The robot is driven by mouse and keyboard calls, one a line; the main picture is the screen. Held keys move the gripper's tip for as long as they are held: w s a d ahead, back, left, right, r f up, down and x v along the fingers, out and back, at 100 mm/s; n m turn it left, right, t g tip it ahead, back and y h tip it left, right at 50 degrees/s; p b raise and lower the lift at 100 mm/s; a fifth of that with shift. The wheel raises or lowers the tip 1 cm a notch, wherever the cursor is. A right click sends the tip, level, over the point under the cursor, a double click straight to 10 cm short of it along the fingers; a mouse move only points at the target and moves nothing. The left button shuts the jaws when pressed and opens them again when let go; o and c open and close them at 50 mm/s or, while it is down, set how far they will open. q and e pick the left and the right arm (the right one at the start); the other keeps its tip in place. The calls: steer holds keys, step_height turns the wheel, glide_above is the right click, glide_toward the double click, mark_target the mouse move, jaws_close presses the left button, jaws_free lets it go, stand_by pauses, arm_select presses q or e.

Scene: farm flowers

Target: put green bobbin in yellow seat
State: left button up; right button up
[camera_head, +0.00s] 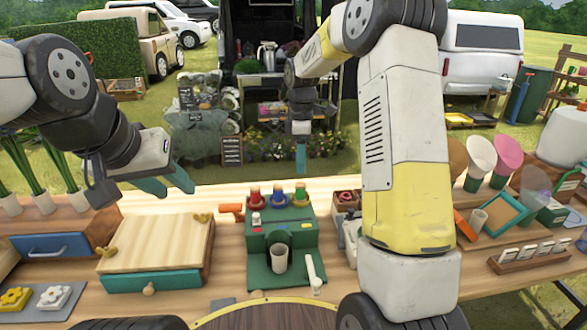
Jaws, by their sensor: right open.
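My left gripper (172,184) is open and empty, above the wooden box at left.
A wooden box (160,240) with a teal drawer stands left of the machine. A cup (279,259) and a white handle (314,270) are at the machine's front. My right arm hides the table right of the machine. Racks and tools lie further right.

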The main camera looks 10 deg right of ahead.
steer(key=s+d+r+m+t, duration=0.25)
steer(key=s+r+m, duration=0.35)
steer(key=s+r, duration=0.55)
steer(key=s+r+m+t+y, duration=0.1)
steer(key=s+m+t, duration=0.3)
steer(key=s+m, duration=0.5)
steer(key=s+y, duration=0.1)
steer(key=s, duration=0.7)
steer(key=shift+s+a+r+m, duration=0.3)
steer(key=shift+s+a+r, duration=0.05)
steer(key=shift+a+r, duration=0.05)
steer(key=shift+c, duration=1.4)
